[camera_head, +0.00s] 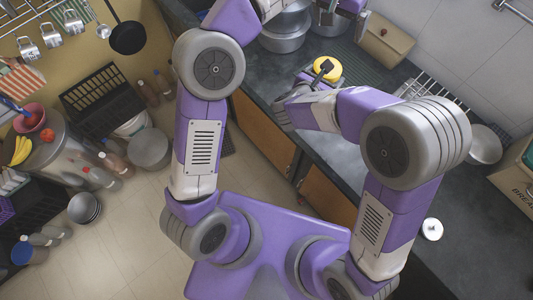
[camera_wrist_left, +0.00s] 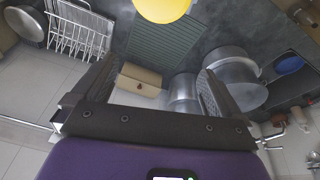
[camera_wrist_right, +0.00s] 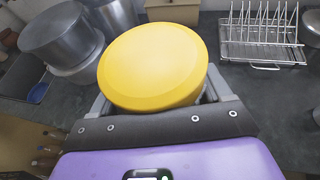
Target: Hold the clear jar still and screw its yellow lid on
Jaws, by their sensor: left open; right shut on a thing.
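The yellow lid (camera_head: 331,72) is at the counter's left part in the head view, and it fills the middle of the right wrist view (camera_wrist_right: 153,62). Its edge also shows at the top of the left wrist view (camera_wrist_left: 163,6). The clear jar is mostly hidden below the lid, and I cannot tell how the lid is seated. My right gripper (camera_head: 322,72) is shut on the jar, its fingers passing below the lid. My left gripper (camera_head: 340,10) is open and empty beyond the lid; its fingers are wide apart in the left wrist view (camera_wrist_left: 155,82).
Steel pots (camera_head: 284,40) stand close behind the lid. A tan box (camera_head: 386,39) and a wire rack (camera_head: 435,95) are on the counter to the right. A ribbed green mat (camera_wrist_left: 165,45) lies on the counter.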

